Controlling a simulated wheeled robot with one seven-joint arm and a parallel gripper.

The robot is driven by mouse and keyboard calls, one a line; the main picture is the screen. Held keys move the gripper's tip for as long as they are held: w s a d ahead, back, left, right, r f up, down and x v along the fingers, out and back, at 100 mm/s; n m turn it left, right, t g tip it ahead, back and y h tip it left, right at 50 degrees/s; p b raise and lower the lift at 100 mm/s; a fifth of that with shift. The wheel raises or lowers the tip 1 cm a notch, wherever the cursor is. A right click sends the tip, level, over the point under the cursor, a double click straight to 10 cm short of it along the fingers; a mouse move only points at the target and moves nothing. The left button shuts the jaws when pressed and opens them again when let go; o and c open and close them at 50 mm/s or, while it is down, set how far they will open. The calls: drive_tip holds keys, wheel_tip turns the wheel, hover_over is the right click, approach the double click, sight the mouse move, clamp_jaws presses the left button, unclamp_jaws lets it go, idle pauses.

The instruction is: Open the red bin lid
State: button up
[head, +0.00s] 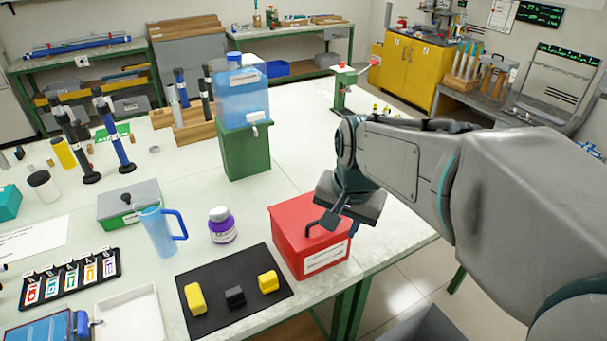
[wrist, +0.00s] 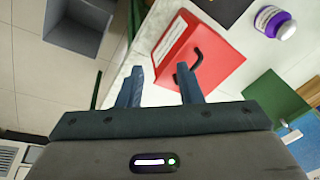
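The red bin (head: 285,240) stands near the table's front right edge, with a white label on its front. Its flat red lid appears closed. In the wrist view the red bin (wrist: 178,68) lies ahead of the fingers, and its black curved lid handle (wrist: 197,62) shows close to the right fingertip. My gripper (wrist: 158,76) is open, with a clear gap between its fingers and nothing held. In the head view my gripper (head: 326,212) is over the right part of the lid and hides some of it. I cannot tell whether a finger touches the handle.
A black mat (head: 213,309) with yellow and dark blocks lies left of the bin. A purple-labelled jar (head: 222,227) and a blue jug (head: 160,224) stand behind the mat. A green box (head: 244,155) under a blue water container (head: 242,97) stands behind the bin.

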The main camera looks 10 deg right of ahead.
drive_tip(key=w+r+m+p, duration=0.3)
drive_tip(key=w+r+m, duration=0.1)
drive_tip(key=w+m, duration=0.5)
drive_tip(key=shift+n+g, duration=0.3)
drive_tip(key=shift+n, duration=0.4)
drive_tip(key=w+f, duration=0.1)
drive_tip(key=f, duration=0.3)
drive_tip(key=w+f, duration=0.1)
drive_tip(key=f, duration=0.4)
drive_tip(key=w+f+p, duration=0.1)
drive_tip(key=f, duration=0.3)
drive_tip(key=shift+w+a+f, duration=0.1)
drive_tip(key=shift+a+f, duration=0.15)
drive_tip(key=shift+f, duration=0.05)
drive_tip(key=shift+y, duration=0.3)
clamp_jaws()
